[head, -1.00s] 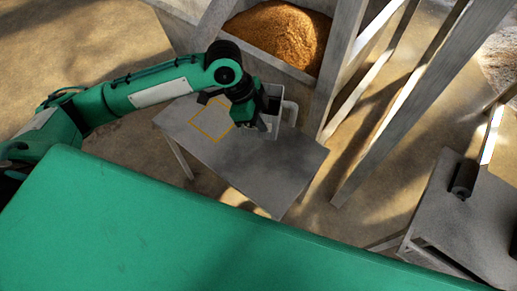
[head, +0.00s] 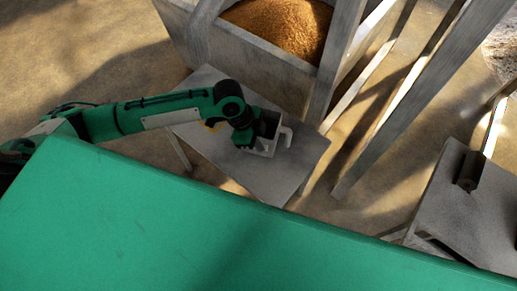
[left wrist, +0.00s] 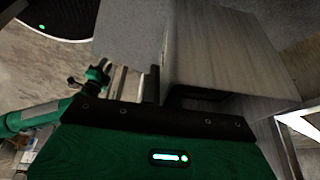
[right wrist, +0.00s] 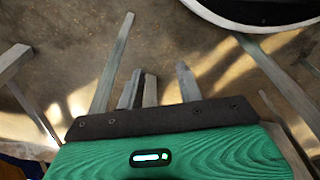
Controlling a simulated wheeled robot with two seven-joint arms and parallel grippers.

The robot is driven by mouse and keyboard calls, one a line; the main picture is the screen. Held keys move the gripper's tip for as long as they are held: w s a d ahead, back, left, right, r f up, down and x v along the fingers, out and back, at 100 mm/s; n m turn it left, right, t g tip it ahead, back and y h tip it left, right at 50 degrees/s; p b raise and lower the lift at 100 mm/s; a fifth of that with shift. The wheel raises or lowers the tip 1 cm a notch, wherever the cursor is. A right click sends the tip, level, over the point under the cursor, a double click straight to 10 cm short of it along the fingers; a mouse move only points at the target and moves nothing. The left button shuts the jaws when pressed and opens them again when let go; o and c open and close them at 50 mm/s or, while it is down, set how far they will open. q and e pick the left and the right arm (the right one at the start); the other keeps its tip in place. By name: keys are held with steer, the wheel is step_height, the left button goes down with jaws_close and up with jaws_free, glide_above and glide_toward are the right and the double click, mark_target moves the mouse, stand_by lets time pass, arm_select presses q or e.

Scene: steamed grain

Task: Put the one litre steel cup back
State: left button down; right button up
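The steel cup (head: 263,147) is a grey, square-sided vessel with a handle on its right side. It is over the right half of the small grey table (head: 305,160); whether it touches the top I cannot tell. My left gripper (head: 247,137) is at its left side and appears shut on its wall. The cup's grey sides (left wrist: 235,55) fill much of the left wrist view. A yellow outline (head: 214,126) on the tabletop is left of the cup, mostly hidden by my left arm. My right gripper (right wrist: 158,82) appears open and empty, away from the cup.
A bin of orange-brown grain (head: 285,25) stands behind the table, with grey posts (head: 400,100) to its right. Floor shows between the two tables.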

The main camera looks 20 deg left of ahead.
mark_target(262, 155)
arm_select(q)
steer(key=shift+f, duration=0.45)
step_height(262, 155, down, 3)
steer(key=shift+f, duration=0.2)
steer(key=c, duration=2.1)
jaws_free()
steer(key=shift+f, duration=0.2)
steer(key=o, duration=0.4)
arm_select(e)
steer(key=shift+s+r, duration=0.3)
